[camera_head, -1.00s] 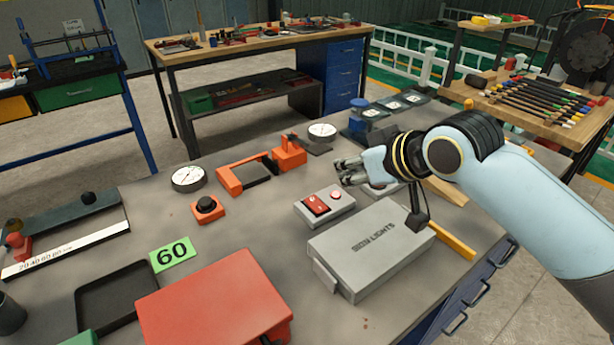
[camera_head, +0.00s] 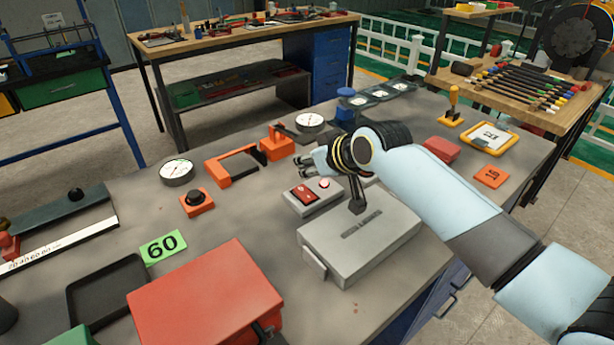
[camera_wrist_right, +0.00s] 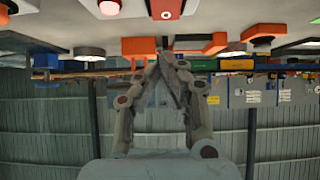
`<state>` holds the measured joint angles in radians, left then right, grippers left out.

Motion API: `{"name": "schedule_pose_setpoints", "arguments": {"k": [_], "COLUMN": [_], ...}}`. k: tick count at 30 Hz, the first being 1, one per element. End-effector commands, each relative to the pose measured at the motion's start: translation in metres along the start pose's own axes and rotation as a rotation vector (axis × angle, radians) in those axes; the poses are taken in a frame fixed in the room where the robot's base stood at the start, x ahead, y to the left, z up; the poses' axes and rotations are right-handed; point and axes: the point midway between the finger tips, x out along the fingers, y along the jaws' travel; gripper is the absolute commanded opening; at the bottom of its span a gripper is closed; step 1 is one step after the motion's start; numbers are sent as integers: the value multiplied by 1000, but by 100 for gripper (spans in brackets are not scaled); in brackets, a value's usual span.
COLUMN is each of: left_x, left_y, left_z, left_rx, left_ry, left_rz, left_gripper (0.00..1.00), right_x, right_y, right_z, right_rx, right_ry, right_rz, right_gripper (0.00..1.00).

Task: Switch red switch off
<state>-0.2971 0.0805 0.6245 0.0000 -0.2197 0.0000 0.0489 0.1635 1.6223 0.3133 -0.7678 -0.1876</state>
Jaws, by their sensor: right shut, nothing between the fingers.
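The red rocker switch (camera_head: 304,194) sits on the left part of a small grey box (camera_head: 328,198) on the workbench, beside a round red lamp or button (camera_head: 324,183). Which way the rocker is tilted is too small to tell. My right gripper (camera_head: 303,166) is shut and empty. In the head view it appears just behind and above the switch box, apart from the switch. In the right wrist view its fingers (camera_wrist_right: 166,62) meet at the tips, and a red round cap (camera_wrist_right: 109,8) shows at the top edge. My left gripper is out of view.
A grey box (camera_head: 350,255) stands in front of the switch box. An orange frame (camera_head: 218,177), an orange button box (camera_head: 197,203) and white dials (camera_head: 177,172) lie left and behind. A red case (camera_head: 200,300) is at the front left.

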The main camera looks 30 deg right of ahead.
Motion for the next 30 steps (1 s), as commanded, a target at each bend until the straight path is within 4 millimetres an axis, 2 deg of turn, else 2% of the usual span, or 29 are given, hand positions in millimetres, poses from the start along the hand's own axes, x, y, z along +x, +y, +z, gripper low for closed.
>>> {"name": "schedule_pose_setpoints", "arguments": {"k": [1, 3, 8, 20, 23, 30], "left_x": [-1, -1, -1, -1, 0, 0], "left_y": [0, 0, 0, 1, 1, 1], "left_z": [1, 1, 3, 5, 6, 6], "left_rx": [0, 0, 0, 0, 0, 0], "left_ry": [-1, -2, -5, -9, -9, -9], "left_rz": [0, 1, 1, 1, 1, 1], "left_gripper": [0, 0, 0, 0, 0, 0], "right_x": [6, 12, 22, 24, 32, 30], "right_y": [0, 0, 0, 0, 0, 0], "right_z": [10, 17, 26, 29, 31, 32], "right_rx": [1, 1, 0, 0, 0, -1], "right_ry": [-7, -6, -4, -2, -8, -8], "right_rz": [0, 0, 0, 1, 0, 0], "right_gripper": [0, 0, 0, 0, 0, 0]}}
